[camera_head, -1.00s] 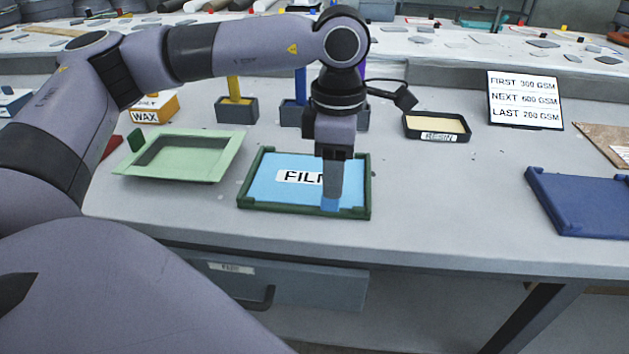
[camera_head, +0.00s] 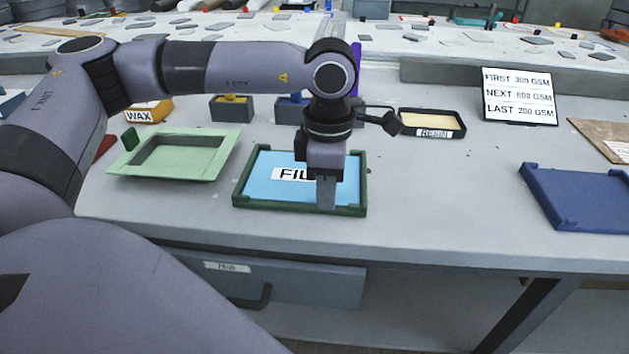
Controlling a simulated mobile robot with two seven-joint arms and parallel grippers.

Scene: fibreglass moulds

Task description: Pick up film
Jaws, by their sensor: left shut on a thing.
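The film is a light blue sheet (camera_head: 268,189) with a white label whose visible letters read "FIL". It lies in a dark green frame-like tray (camera_head: 290,206) on the grey bench. My left gripper (camera_head: 326,206) points down over the right front part of the tray. Its fingers are shut on the film near the front edge and hide the end of the label and the sheet behind them. I cannot see the sheet clearly lifted from the tray. My right gripper is not in view.
A pale green mould (camera_head: 208,171) stands left of the tray, with a WAX box (camera_head: 146,112) behind it. A RESIN tray (camera_head: 432,123), a sign with GSM figures (camera_head: 519,96) and a blue tray (camera_head: 585,198) are to the right. The bench between the film and blue trays is clear.

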